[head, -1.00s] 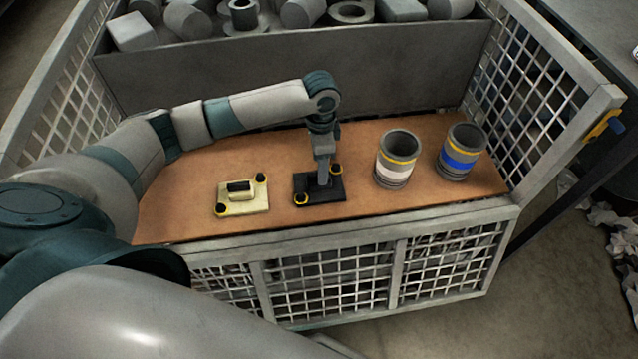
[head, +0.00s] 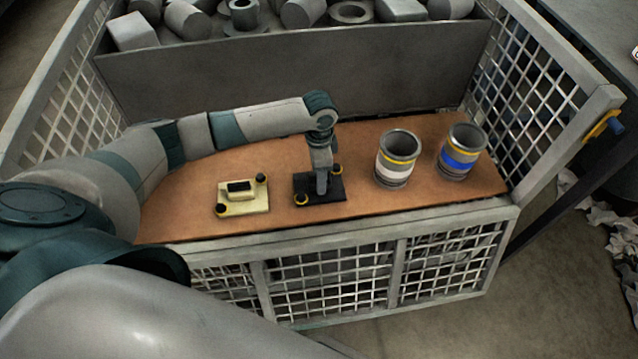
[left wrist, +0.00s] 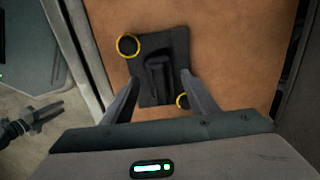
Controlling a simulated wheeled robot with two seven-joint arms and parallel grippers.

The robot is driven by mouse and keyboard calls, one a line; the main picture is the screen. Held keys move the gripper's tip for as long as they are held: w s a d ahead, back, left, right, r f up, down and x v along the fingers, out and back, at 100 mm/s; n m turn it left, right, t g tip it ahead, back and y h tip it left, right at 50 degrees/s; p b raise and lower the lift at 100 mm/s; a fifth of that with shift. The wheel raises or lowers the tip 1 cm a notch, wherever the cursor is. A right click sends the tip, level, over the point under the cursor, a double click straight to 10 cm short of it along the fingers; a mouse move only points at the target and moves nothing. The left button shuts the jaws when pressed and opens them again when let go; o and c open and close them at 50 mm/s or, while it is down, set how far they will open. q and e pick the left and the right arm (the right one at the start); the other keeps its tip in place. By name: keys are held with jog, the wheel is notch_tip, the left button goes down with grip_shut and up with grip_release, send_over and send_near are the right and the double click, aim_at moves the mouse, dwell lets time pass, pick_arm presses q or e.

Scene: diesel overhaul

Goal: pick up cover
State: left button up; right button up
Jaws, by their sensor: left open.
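A black cover (head: 333,190) with a raised block and two yellow-ringed knobs lies flat on the brown board. It also shows in the left wrist view (left wrist: 176,50), its raised block lying between my fingers. My left gripper (head: 322,188) points down over this cover; in the left wrist view my left gripper (left wrist: 160,92) is open, one finger on each side of the block. I cannot tell whether the fingers touch it. A cream cover (head: 243,204) with a black block and black knobs lies to the left.
Two grey cylinders stand to the right, one with yellow and white bands (head: 391,170), one with yellow and blue bands (head: 455,160). The brown board (head: 420,212) lies within grey mesh walls (head: 330,285). A bin panel (head: 300,75) with grey metal parts stands behind.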

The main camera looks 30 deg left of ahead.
pick_arm(q)
grip_shut()
pick_arm(e)
jog(key=shift+d, duration=0.1)
pick_arm(q)
jog(key=shift+w+r, duration=0.1)
jog(key=shift+r, duration=0.05)
jog(key=shift+r, duration=0.6)
notch_tip(320, 180, up, 9)
jog(key=shift+f, duration=0.15)
dwell(0.4)
